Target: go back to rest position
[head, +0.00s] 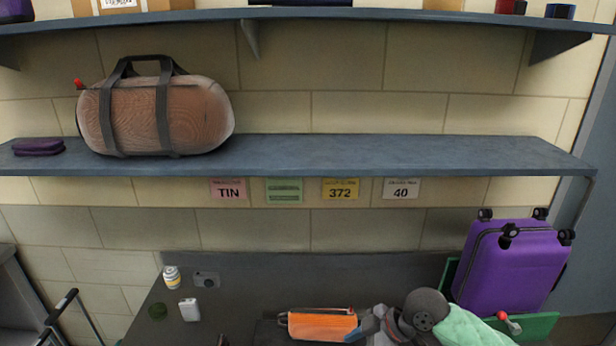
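My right gripper (371,327) shows at the bottom of the head view, pointing left from an arm that comes in from the right. Its fingers are beside the right end of an orange pouch (322,326) and overlap it in the picture. I cannot tell whether they touch it, or whether they are open or shut. My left gripper is not in view.
A purple suitcase (512,266) stands at right. The shelf (370,153) above bears a brown duffel bag (190,115) and purple case (38,147).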

